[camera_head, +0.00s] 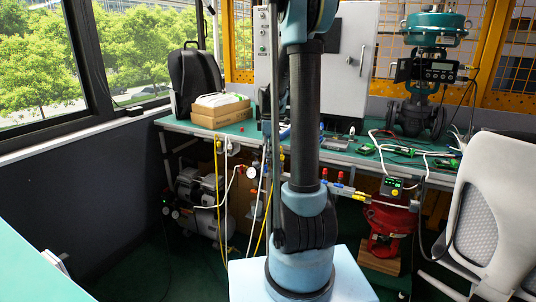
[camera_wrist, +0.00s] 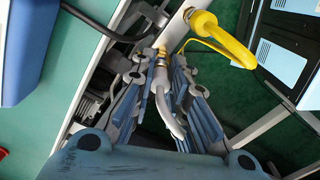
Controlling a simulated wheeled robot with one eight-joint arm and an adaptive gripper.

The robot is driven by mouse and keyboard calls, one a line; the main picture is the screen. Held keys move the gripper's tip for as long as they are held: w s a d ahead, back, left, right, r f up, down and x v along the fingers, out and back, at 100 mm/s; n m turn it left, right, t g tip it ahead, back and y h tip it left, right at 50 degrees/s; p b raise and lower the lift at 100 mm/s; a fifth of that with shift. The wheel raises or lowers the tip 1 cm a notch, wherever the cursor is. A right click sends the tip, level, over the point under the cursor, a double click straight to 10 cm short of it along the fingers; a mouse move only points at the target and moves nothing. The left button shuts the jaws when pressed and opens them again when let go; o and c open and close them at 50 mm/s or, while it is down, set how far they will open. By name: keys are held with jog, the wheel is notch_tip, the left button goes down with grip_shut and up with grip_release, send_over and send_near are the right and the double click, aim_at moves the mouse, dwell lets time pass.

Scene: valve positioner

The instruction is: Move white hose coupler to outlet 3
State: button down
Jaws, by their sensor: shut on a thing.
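In the wrist view, my gripper (camera_wrist: 161,82) is shut on the white hose coupler (camera_wrist: 160,77), which lies between its two blue-grey fingers. The pale hose (camera_wrist: 174,122) bends back from it toward the palm. A brass fitting (camera_wrist: 163,52) sits at its far end, close to a white pipe (camera_wrist: 174,33). I cannot tell whether the coupler is joined to that fitting. A thick yellow hose (camera_wrist: 208,24) meets the same pipe to the right. In the head view, my arm hides the gripper and coupler. Outlet numbers are not readable.
In the head view, a green workbench (camera_head: 225,129) carries boxes and a valve positioner (camera_head: 438,70). Valves with red handles (camera_head: 325,174) and a pressure gauge (camera_head: 252,172) sit below its edge. A white chair (camera_head: 490,190) stands at the right. Hoses hang under the bench.

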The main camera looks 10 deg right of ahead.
jog(key=shift+r, duration=0.5)
dwell(0.5)
jog(key=shift+r, duration=1.9)
